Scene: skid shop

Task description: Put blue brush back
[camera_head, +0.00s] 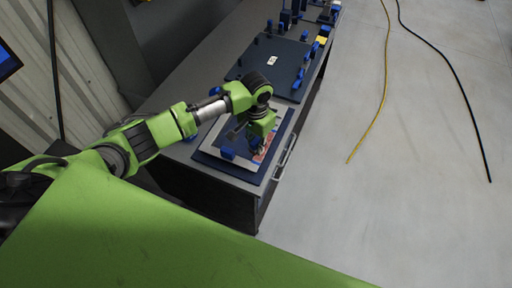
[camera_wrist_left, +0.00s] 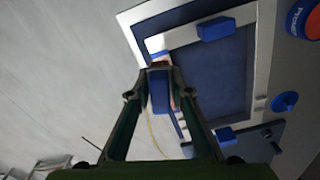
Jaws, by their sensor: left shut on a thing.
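My left gripper (camera_head: 257,146) is over the near end of the bench in the head view. In the left wrist view its fingertips (camera_wrist_left: 158,76) are shut on a blue block-shaped thing, which looks like the blue brush (camera_wrist_left: 160,92). Below it lies a dark blue panel with a light metal frame (camera_wrist_left: 254,13), which also shows in the head view (camera_head: 212,146). The gripper hides part of this panel. I cannot tell whether the brush touches the frame. My right gripper is in neither view.
A blue block (camera_wrist_left: 216,28) sits on the frame's edge. A second dark panel (camera_head: 285,84) with blue fittings lies farther along the bench. A metal handle (camera_head: 286,157) is on the bench's right side. Yellow (camera_head: 385,70) and black (camera_head: 450,75) cables lie on the open floor.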

